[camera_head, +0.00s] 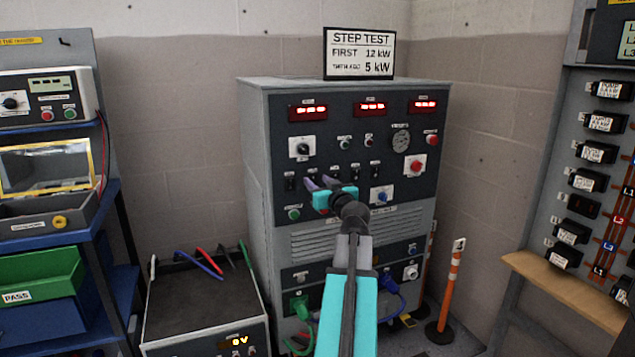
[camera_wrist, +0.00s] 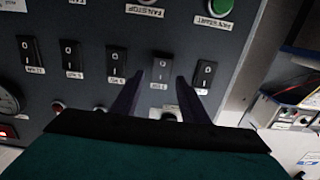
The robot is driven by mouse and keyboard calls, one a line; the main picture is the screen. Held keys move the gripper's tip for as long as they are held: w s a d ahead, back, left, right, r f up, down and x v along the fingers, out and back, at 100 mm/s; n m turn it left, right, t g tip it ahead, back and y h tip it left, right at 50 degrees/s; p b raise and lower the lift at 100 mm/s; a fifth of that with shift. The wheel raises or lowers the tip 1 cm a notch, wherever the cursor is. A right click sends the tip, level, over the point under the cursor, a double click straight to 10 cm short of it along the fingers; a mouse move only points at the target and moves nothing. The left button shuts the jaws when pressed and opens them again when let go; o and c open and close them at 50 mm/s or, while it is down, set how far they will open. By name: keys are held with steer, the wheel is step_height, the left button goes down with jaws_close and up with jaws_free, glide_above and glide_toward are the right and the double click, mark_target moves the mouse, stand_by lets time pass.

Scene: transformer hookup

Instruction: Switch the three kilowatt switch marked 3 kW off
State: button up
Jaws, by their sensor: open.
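A row of several black rocker switches with small white labels is on the dark load bank panel. In the wrist view, the labels are too blurred for me to tell surely which one reads 3 kW. One switch (camera_wrist: 161,67) appears just beyond and between my fingertips, greyer than its neighbours. Another switch (camera_wrist: 116,62) is to its left, and one more (camera_wrist: 204,75) is to its right. My gripper (camera_wrist: 157,88) is open and empty, its two dark fingers pointing at the panel. In the head view my gripper (camera_head: 318,184) hides part of the row.
The grey load bank cabinet (camera_head: 258,150) carries red displays, knobs and buttons. A green fan start button (camera_wrist: 220,7) is near the row. A step test sign (camera_head: 360,53) stands on top. A breaker board (camera_head: 565,130) is at right, an orange post (camera_head: 448,290) between. Shelves are at left.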

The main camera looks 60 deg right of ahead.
steer(key=shift+w+d, duration=0.4)
steer(key=shift+w, duration=0.2)
steer(key=shift+c, duration=0.2)
jaws_close()
steer(key=shift+f+b, duration=0.2)
steer(key=shift+b, duration=0.75)
steer(key=t+h+b, duration=0.1)
steer(key=b, duration=0.7)
steer(key=t+h+b, duration=0.1)
steer(key=b, duration=0.7)
steer(key=shift+s+d+f, duration=0.1)
steer(key=shift+f, duration=0.15)
steer(key=shift+r+b, duration=0.1)
steer(key=shift+b, duration=0.65)
